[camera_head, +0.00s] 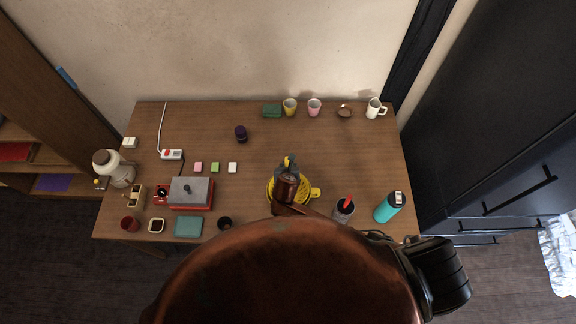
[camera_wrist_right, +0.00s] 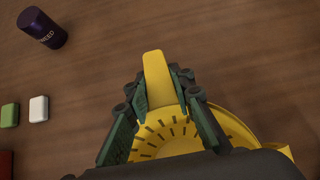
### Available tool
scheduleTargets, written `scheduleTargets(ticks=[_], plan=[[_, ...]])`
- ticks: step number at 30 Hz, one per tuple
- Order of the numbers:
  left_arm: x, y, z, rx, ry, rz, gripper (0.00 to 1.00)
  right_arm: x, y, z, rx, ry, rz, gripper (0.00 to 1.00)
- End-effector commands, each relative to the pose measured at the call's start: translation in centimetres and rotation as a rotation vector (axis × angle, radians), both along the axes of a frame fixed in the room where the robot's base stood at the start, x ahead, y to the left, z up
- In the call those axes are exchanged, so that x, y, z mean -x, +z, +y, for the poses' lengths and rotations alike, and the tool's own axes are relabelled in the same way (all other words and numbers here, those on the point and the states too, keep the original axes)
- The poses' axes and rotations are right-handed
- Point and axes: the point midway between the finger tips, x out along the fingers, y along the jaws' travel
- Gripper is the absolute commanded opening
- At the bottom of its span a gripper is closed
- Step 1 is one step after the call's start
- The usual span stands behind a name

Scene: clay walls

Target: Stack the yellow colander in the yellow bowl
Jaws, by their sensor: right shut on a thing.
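The yellow colander (camera_wrist_right: 160,137) has dark slots, and its flat handle (camera_wrist_right: 155,75) points up between the fingers in the right wrist view. My right gripper (camera_wrist_right: 158,95) is shut on this handle. The yellow bowl (camera_wrist_right: 238,128) shows as a curved rim right of and behind the colander, with a tab at its right. The colander overlaps the bowl in view; I cannot tell whether it rests in it or hangs above. In the head view my right gripper (camera_head: 288,167) and wrist hide much of both. My left gripper is not in view.
A purple jar (camera_head: 241,133) and small blocks (camera_head: 215,167) lie left. A grey cup with a red item (camera_head: 343,210) and a teal bottle (camera_head: 389,206) stand right. Mugs (camera_head: 314,107) line the back. The table (camera_head: 355,155) is clear right of centre.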

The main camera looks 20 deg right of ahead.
Motion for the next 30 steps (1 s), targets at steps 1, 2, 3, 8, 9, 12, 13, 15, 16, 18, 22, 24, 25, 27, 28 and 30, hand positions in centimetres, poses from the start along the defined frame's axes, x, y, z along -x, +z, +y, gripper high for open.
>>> scheduleTargets(ticks=[1, 2, 3, 8, 9, 12, 13, 15, 16, 18, 22, 24, 25, 27, 28, 30], plan=[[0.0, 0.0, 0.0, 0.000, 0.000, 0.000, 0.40, 0.0, 0.0, 0.0, 0.000, 0.000, 0.000, 0.00], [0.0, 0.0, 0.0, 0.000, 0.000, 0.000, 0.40, 0.0, -0.1, 0.0, 0.001, -0.001, 0.000, 0.00], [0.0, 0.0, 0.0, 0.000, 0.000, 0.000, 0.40, 0.0, -0.2, -0.1, 0.001, 0.000, 0.000, 0.00], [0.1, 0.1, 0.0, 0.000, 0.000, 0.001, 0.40, 0.0, -0.5, -0.1, 0.002, 0.000, -0.001, 0.22], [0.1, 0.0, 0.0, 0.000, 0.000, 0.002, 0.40, 0.0, -0.5, 0.0, 0.001, -0.001, -0.001, 0.25], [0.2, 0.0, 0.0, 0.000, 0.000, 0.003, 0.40, 0.0, -0.5, -0.1, 0.001, -0.001, -0.001, 0.32], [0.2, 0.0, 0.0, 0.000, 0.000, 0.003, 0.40, 0.0, -0.5, -0.1, 0.001, -0.001, -0.001, 0.34], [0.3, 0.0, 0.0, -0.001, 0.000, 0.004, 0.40, 0.0, -0.5, 0.0, 0.001, -0.001, 0.000, 0.39], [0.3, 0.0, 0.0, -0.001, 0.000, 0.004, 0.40, 0.0, -0.5, 0.0, 0.001, -0.001, 0.000, 0.39], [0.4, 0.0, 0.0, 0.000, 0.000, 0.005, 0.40, 0.0, -0.5, 0.0, 0.001, -0.001, 0.000, 0.39], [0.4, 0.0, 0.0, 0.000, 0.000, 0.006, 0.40, 0.0, -0.5, 0.0, 0.001, -0.001, 0.000, 0.39], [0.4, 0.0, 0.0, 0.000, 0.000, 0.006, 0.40, 0.0, -0.4, 0.0, 0.001, -0.001, 0.000, 0.39], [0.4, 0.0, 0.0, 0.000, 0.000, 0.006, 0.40, 0.0, -0.3, 0.0, 0.000, -0.001, -0.001, 0.39], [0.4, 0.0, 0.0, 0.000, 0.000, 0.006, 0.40, 0.1, 0.2, 0.1, -0.001, 0.000, -0.001, 0.39], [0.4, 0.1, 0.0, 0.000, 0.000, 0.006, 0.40, 0.4, 0.5, 0.2, -0.001, 0.001, -0.001, 0.39], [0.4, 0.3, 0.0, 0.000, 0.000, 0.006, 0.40, 1.1, 1.4, 0.4, -0.001, 0.001, -0.001, 0.39]])
